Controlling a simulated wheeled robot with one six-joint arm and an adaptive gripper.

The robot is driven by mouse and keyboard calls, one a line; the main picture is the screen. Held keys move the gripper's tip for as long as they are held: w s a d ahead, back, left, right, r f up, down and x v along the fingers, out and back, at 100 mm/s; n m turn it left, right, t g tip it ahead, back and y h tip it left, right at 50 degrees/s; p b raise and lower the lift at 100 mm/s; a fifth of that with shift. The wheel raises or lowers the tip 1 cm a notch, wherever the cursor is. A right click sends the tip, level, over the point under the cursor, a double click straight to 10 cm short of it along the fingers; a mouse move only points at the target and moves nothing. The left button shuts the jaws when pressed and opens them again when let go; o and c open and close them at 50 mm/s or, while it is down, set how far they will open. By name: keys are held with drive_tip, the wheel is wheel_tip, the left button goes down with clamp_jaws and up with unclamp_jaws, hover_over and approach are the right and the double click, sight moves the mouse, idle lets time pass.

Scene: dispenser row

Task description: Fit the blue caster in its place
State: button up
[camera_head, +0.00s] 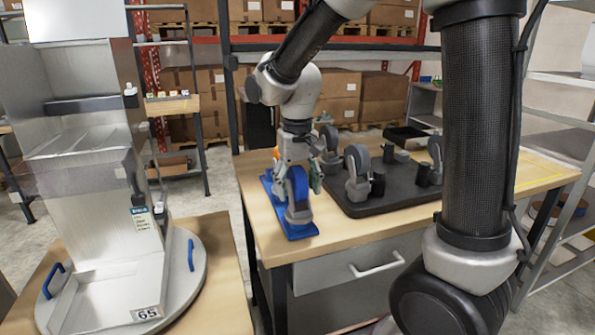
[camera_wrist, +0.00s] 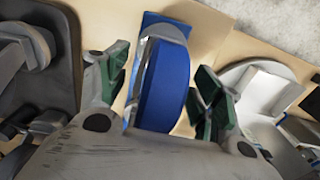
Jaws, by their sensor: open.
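The blue caster (camera_head: 297,187) has a blue wheel and a grey mount. It appears upright on a blue plate (camera_head: 302,231) near the left front of the wooden workbench. My gripper (camera_head: 302,165) reaches down over it. In the wrist view the blue wheel (camera_wrist: 165,88) lies between the two green-padded fingers of my gripper (camera_wrist: 162,92), with narrow gaps at the sides. My gripper is open. The lower part of the caster, and how it sits on the plate, is hidden in the wrist view.
A dark tray (camera_head: 385,208) with several grey casters (camera_head: 357,163) lies right of the plate. A black bin (camera_head: 406,136) is behind it. A metal dispenser (camera_head: 95,180) on a round base stands left, across a gap. Bare wood lies in front of the tray.

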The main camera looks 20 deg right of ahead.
drive_tip(key=shift+f, duration=0.65)
drive_tip(key=c, duration=1.3)
drive_tip(key=shift+r, duration=0.15)
drive_tip(key=shift+c, duration=0.2)
